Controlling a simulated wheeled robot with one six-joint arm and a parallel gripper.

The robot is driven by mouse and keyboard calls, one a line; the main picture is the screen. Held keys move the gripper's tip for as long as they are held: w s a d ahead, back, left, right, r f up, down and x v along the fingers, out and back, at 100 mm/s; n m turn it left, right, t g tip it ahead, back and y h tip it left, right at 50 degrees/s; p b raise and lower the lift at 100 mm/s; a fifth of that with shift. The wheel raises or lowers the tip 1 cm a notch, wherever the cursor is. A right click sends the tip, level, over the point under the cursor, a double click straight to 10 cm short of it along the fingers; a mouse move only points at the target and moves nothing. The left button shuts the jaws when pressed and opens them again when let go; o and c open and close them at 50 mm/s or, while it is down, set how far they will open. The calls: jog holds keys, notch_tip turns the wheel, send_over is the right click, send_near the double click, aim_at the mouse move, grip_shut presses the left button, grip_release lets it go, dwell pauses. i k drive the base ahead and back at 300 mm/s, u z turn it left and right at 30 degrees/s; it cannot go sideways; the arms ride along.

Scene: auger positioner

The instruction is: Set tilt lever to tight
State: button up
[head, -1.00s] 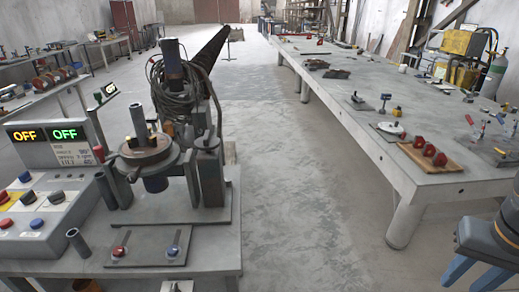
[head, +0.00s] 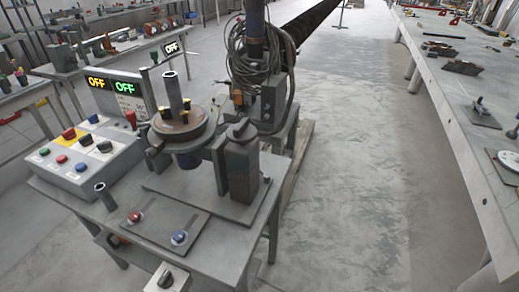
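Two small levers stand in slots on a dark flat plate (head: 155,230) at the front of the positioner's table: one with a red knob (head: 135,216), one with a blue knob (head: 179,237). I cannot read any label showing which is the tilt lever or which end is tight. Both knobs sit near the front ends of their slots. The positioner's round turntable (head: 186,128) is behind them, with a grey post standing on it. My gripper is out of view.
A control box (head: 80,165) with coloured buttons and a display reading OFF twice (head: 110,86) stands at the left of the table. A small box with a black knob (head: 166,280) sits at the front edge. A long workbench (head: 470,130) runs along the right. Open floor (head: 350,180) lies between.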

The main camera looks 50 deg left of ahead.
aim_at(267, 176)
jog(key=u, duration=0.8)
jog(key=i, duration=0.95)
jog(key=u, duration=0.95)
